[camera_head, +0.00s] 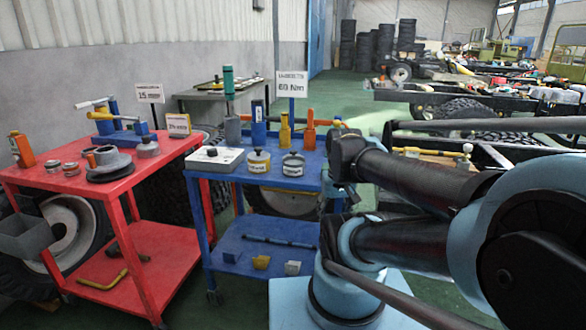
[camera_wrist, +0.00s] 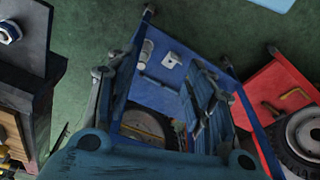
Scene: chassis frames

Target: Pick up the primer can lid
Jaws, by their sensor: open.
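Two small cans stand on the blue cart's top (camera_head: 225,171) in the head view. One has a yellow label (camera_head: 258,161) and the other a grey label (camera_head: 293,164). Each has a lid with a small dark knob on top; the lettering is too small to tell which is the primer can. My gripper (camera_wrist: 160,88) is open and empty in the wrist view, its two fingers wide apart above the blue cart. I cannot clearly make out my gripper in the head view, where my arm covers the cart's right side.
A white box (camera_head: 215,158), bottles and upright tools stand around the cans. A sign (camera_head: 291,84) rises behind them. A red cart (camera_head: 60,180) with parts stands to the left. The blue cart's lower shelf (camera_head: 235,245) holds a bar and small blocks.

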